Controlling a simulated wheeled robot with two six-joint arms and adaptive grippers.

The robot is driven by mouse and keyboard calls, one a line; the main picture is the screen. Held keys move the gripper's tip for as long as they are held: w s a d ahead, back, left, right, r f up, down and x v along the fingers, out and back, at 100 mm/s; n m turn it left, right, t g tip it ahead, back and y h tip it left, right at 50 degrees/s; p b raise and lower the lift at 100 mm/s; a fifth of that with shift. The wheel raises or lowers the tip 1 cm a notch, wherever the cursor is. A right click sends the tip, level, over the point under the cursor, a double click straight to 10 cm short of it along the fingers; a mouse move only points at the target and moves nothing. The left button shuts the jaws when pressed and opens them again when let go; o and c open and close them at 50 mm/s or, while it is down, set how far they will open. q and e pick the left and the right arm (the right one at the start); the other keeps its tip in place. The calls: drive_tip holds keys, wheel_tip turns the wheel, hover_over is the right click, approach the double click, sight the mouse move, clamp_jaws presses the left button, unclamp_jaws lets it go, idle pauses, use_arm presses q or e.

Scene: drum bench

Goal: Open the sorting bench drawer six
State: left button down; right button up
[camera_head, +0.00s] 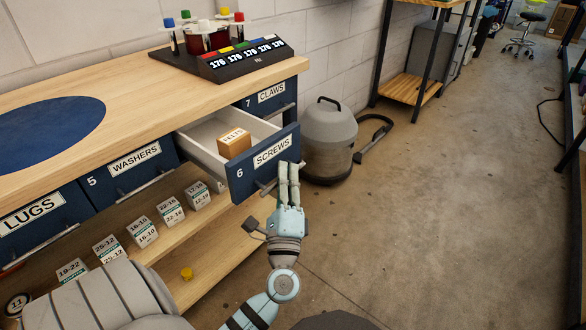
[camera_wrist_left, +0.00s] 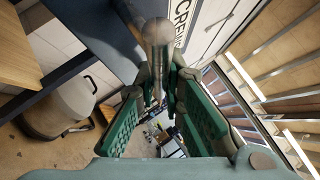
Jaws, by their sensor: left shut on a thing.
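Drawer six (camera_head: 262,166), blue with a "SCREWS" label, stands pulled out from the bench. Its pale inside shows, with a small cardboard box (camera_head: 234,143) in it. My left gripper (camera_head: 289,168) is at the lower right of the drawer front, shut on the drawer's bar handle. In the left wrist view the handle (camera_wrist_left: 157,40) runs between the fingers, and part of the label shows behind it. The gripper hides part of the handle in the head view. My right gripper is not in view.
Drawer five (camera_head: 128,163) and drawer seven (camera_head: 270,97) are shut on either side. A grey vacuum (camera_head: 329,140) stands on the floor just right of the bench. Small labelled boxes (camera_head: 143,232) stand on the lower shelf. The floor to the right is clear.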

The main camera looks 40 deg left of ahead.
use_arm(q)
drive_tip(key=shift+d+f, duration=0.1)
drive_tip(key=shift+d, duration=0.15)
drive_tip(key=c, duration=2)
unclamp_jaws()
drive_tip(key=shift+o, duration=0.2)
